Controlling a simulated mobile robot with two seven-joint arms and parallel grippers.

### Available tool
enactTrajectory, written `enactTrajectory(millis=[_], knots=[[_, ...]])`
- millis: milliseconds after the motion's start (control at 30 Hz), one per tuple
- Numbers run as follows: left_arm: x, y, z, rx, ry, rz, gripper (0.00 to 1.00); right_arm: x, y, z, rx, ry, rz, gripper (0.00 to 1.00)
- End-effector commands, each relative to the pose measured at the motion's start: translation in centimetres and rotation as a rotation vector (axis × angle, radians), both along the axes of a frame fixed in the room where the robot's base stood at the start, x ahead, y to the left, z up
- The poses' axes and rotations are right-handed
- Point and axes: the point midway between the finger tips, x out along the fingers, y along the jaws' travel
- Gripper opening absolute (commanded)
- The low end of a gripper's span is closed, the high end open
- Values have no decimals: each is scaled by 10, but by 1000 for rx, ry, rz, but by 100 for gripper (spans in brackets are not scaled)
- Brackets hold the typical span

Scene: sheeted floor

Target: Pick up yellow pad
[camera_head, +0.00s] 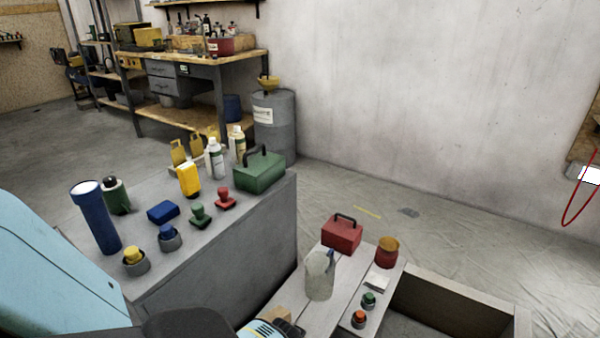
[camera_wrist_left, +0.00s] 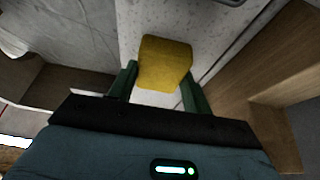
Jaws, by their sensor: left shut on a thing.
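The yellow pad (camera_wrist_left: 165,62) shows in the left wrist view, a mustard-yellow block with rounded corners. My left gripper (camera_wrist_left: 160,86) is shut on it, with one dark green finger at each side of its near part. The pad's far part sticks out beyond the fingertips. A pale grey surface lies behind the pad; I cannot tell whether they touch. In the head view I cannot make out the pad with certainty. My right gripper is in neither view.
In the head view, a red toolbox (camera_head: 342,234), a clear jug (camera_head: 320,276) and an orange-yellow can (camera_head: 386,252) stand on a low pale bench. An open crate (camera_head: 462,304) is at its right. A grey cabinet (camera_head: 225,262) with bottles and stamps stands left.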

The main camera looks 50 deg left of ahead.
Motion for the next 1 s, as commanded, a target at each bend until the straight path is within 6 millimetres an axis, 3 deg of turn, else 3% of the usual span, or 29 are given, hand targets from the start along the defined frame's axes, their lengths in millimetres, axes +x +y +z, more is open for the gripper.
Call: enactTrajectory(millis=[267, 700, 1000], knots=[[1, 0, 11, 1, -2, 0, 27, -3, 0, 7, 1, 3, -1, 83], [2, 0, 82, 1, -5, 0, 27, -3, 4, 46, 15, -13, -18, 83], [0, 0, 101, 0, 0, 0, 27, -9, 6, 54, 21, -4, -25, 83]])
